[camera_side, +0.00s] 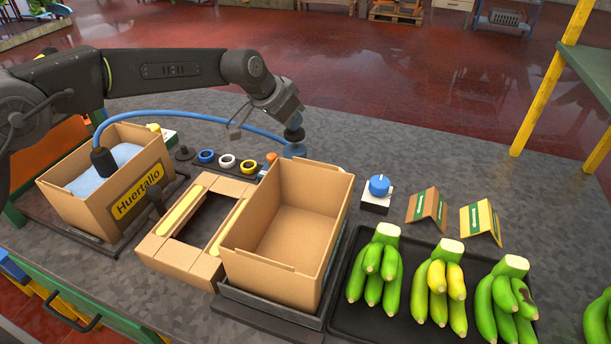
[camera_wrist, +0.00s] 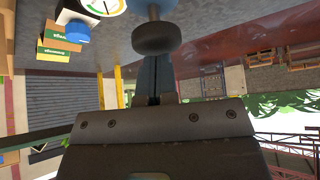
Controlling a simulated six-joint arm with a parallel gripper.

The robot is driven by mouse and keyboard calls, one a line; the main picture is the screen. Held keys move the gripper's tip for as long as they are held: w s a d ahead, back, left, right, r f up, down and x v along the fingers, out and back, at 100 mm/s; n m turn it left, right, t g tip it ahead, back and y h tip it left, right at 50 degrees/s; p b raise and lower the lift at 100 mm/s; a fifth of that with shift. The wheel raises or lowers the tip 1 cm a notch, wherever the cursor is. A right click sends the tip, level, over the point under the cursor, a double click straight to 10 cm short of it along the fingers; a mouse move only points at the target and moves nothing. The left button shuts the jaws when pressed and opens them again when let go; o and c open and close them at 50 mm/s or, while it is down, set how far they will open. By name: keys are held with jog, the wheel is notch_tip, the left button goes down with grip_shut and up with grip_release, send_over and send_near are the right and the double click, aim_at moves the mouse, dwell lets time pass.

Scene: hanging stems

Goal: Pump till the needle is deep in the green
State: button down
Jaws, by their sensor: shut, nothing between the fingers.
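The pump's dark round knob (camera_wrist: 157,38) sits on a grey rod in the wrist view. In the side view the knob (camera_side: 294,133) stands above the blue pump body (camera_side: 294,151), partly hidden by a cardboard box. My gripper (camera_side: 292,121) is shut and empty, pointing down right at the top of the knob; I cannot tell if it touches. Its fingers (camera_wrist: 155,85) also show together in the wrist view. The gauge (camera_wrist: 103,4) is a white dial with a green arc, cut off by the picture's top edge; its needle cannot be read.
A blue hose (camera_side: 190,114) arches from the Huertallo box (camera_side: 138,203) to the pump. An open cardboard box (camera_side: 263,262) stands in front of the pump. A blue knob (camera_side: 379,185), two folded cards (camera_side: 427,207) and green bananas (camera_side: 375,268) are at right.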

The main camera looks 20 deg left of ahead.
jog(key=shift+r, duration=1.4)
jog(key=shift+f, duration=0.1)
